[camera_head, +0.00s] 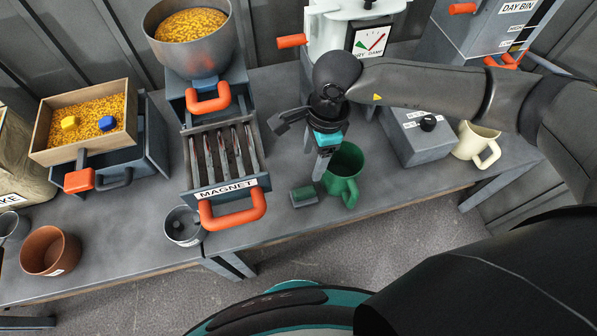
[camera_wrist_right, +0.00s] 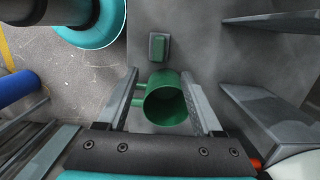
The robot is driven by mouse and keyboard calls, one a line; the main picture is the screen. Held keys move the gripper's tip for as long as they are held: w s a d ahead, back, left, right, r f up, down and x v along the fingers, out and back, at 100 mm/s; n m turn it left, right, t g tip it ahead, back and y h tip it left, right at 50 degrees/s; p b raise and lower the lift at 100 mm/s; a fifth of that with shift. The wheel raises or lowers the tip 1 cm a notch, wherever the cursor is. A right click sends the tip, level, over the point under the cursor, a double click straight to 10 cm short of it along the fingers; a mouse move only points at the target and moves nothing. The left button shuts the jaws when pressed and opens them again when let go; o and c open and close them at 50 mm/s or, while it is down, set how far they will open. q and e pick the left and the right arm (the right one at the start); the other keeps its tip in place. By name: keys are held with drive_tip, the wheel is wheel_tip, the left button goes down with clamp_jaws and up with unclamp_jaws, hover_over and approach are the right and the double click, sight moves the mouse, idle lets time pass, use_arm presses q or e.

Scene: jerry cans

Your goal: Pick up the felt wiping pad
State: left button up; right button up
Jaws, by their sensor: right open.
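The felt wiping pad looks to be the small dark green and grey block (camera_head: 304,196) on the workbench near its front edge, just left of the green mug (camera_head: 343,174). It also shows in the right wrist view (camera_wrist_right: 159,47), beyond my fingertips. My right gripper (camera_head: 322,166) points down above the bench, behind the pad and beside the mug. In the wrist view its two fingers (camera_wrist_right: 162,76) are apart. The green mug (camera_wrist_right: 166,98) shows in the gap between them, and the pad lies past the gap. My left gripper is not in view.
Left of the pad are a magnet drawer (camera_head: 226,170) with an orange handle and a small grey cup (camera_head: 184,226). A grey box with a knob (camera_head: 418,140) and a cream mug (camera_head: 476,144) stand to the right. The bench's front edge is close to the pad.

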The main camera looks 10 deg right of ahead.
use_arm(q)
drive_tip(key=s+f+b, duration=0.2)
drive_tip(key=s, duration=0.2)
use_arm(e)
hover_over(305, 190)
drive_tip(key=f, duration=0.7)
drive_tip(key=shift+d, duration=0.25)
drive_tip(key=f, duration=0.4)
drive_tip(key=shift+a+f+b, duration=0.1)
drive_tip(key=shift+a+b, duration=0.1)
drive_tip(key=shift+b, duration=0.2)
wheel_tip(305, 190, down, 4)
drive_tip(key=shift+r+b, duration=0.25)
drive_tip(key=shift+b, duration=0.3)
drive_tip(key=shift+a+f, duration=0.1)
drive_tip(key=shift+f, duration=0.1)
drive_tip(key=c, duration=1)
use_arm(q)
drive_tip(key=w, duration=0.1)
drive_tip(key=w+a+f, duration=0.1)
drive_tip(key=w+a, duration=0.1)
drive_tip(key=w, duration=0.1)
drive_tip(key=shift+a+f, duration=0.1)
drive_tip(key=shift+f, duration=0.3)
use_arm(e)
drive_tip(key=shift+c, duration=0.2)
drive_tip(key=shift+r, duration=0.15)
